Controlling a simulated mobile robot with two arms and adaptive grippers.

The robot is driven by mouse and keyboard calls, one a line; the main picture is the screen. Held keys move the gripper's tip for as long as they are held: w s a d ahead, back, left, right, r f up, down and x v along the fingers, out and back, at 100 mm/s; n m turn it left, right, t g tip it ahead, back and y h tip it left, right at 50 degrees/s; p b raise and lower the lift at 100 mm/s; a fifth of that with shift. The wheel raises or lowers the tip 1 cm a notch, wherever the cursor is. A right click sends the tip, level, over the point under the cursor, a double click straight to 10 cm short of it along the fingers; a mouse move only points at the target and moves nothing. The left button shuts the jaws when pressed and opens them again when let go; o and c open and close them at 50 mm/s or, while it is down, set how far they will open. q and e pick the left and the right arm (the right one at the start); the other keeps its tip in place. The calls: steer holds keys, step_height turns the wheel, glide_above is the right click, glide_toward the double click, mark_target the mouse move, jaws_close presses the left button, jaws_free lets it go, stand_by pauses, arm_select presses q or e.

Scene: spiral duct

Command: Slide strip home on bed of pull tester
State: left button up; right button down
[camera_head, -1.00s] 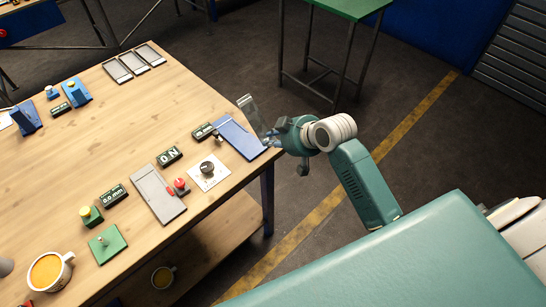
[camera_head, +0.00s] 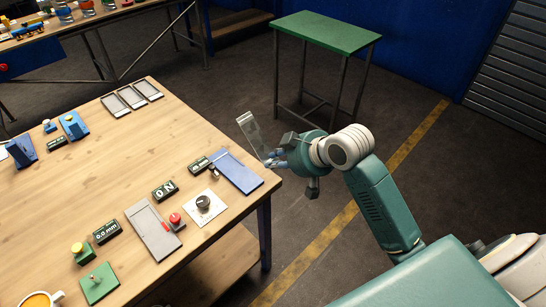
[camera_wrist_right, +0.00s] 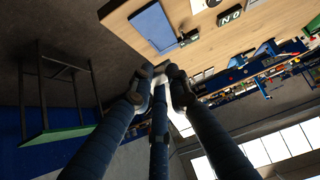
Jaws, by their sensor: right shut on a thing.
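My right gripper (camera_head: 272,160) is shut on a clear, glassy strip (camera_head: 248,130). The strip stands up tilted from the fingertips, in the air by the table's right edge. In the right wrist view the dark fingers (camera_wrist_right: 158,86) close around a pale piece, whose outline is hard to make out. A flat blue bed (camera_head: 238,172) lies at the table's right edge, just left of the gripper and apart from the strip in the head view; it also shows in the wrist view (camera_wrist_right: 153,27). A grey bed (camera_head: 150,230) with a red part lies nearer. I cannot tell which is the tester's bed. My left gripper is out of view.
A white dial plate (camera_head: 203,208) and small dark displays (camera_head: 165,190) stand between the beds. Several grey trays (camera_head: 131,98) lie at the back. A green side table (camera_head: 327,32) stands beyond open floor.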

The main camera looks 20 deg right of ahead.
steer(key=p+v, duration=0.3)
steer(key=v, duration=0.1)
steer(key=shift+w+r, duration=0.1)
steer(key=shift+r, duration=2.1)
steer(key=shift+a, duration=0.1)
